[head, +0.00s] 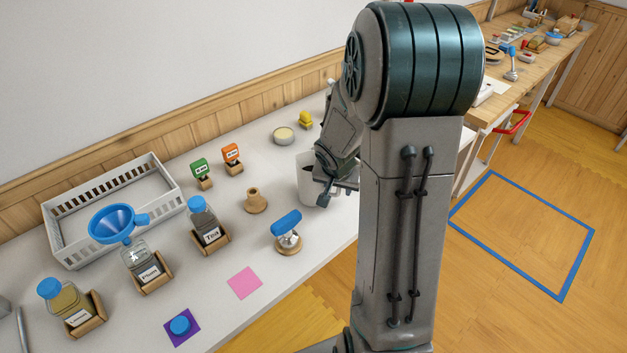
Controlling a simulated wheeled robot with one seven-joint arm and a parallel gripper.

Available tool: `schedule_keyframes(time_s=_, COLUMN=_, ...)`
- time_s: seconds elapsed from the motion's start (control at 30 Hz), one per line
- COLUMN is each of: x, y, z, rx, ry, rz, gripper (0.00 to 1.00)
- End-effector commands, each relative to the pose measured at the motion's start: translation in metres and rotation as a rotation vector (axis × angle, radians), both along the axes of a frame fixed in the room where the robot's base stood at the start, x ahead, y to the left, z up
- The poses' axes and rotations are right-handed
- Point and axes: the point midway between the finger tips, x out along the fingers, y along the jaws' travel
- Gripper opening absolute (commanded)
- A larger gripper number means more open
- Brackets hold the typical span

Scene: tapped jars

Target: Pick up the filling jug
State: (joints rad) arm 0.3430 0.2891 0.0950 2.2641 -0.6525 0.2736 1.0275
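A white jug-like vessel (305,183), which looks like the filling jug, stands on the white table near its right end. My arm hides its right side, and its handle cannot be made out. My gripper (327,193) is at the vessel's right side, pointing down, with a dark finger overlapping its wall in the picture. Most of the gripper is hidden behind my arm. I cannot tell whether it touches the vessel or whether its fingers are open or shut.
Left of the vessel are a blue-handled tool (287,222), a wooden stand (256,201) and labelled jars in wooden holders, one under a blue funnel (112,224). A white basket (62,240) stands behind. A round tin (284,135) and yellow object (306,120) stand beyond the vessel.

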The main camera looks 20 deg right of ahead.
Motion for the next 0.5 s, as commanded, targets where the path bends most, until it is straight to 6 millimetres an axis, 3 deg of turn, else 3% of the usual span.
schedule_keyframes(time_s=0.2, x=0.0004, y=-0.0002, z=-0.0006, rx=-0.001, ry=-0.001, rz=0.000, gripper=0.37)
schedule_keyframes(time_s=0.23, x=0.0004, y=-0.0002, z=-0.0006, rx=-0.001, ry=-0.001, rz=0.000, gripper=0.34)
schedule_keyframes(time_s=0.37, x=0.0003, y=-0.0002, z=-0.0005, rx=0.000, ry=0.000, rz=0.000, gripper=0.00)
schedule_keyframes(time_s=0.5, x=0.0003, y=-0.0002, z=-0.0005, rx=0.000, ry=0.000, rz=0.000, gripper=0.00)
